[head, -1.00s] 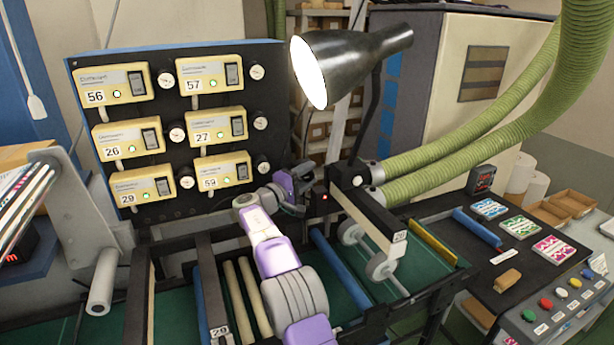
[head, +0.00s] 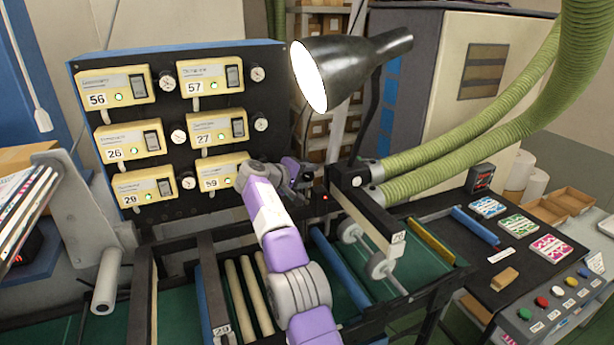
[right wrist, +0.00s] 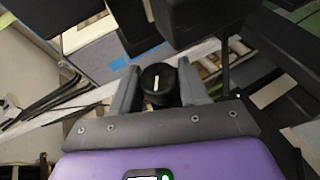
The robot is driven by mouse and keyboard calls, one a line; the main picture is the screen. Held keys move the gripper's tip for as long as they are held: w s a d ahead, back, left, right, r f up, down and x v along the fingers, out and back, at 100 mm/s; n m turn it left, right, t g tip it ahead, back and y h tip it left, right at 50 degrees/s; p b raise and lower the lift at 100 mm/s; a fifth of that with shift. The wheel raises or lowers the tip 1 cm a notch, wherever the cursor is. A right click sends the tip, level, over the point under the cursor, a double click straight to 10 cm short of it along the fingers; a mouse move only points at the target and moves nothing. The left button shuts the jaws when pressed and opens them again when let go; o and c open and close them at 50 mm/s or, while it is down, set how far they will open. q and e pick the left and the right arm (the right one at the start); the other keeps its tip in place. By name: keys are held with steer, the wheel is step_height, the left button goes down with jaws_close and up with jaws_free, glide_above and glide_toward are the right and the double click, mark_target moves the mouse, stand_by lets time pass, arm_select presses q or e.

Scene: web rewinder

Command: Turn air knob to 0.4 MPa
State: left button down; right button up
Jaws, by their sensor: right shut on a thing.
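The air knob (right wrist: 158,82) is black and round with a white mark line, and it sits between my right gripper's fingers in the right wrist view. My right gripper (right wrist: 157,88) is shut on it. In the head view my right gripper (head: 305,178) is at the right edge of the black panel, just above a small red light. The knob is too small and too covered to make out there. No pressure value can be read. My left gripper is not in view.
A black panel (head: 215,130) carries several yellow controllers and round gauges left of my right arm. A desk lamp (head: 350,60) hangs above my gripper. Green hoses (head: 440,155) run to its right. Rollers (head: 340,270) lie below.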

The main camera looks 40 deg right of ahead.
steer(key=shift+r, duration=0.1)
steer(key=o, duration=0.9)
steer(key=shift+o, duration=0.2)
steer(key=shift+a, duration=0.1)
steer(key=shift+a, duration=0.35)
steer(key=b+v, duration=0.2)
steer(key=v, duration=0.4)
steer(key=shift+s+a+r, duration=0.15)
steer(key=shift+a+r, duration=0.1)
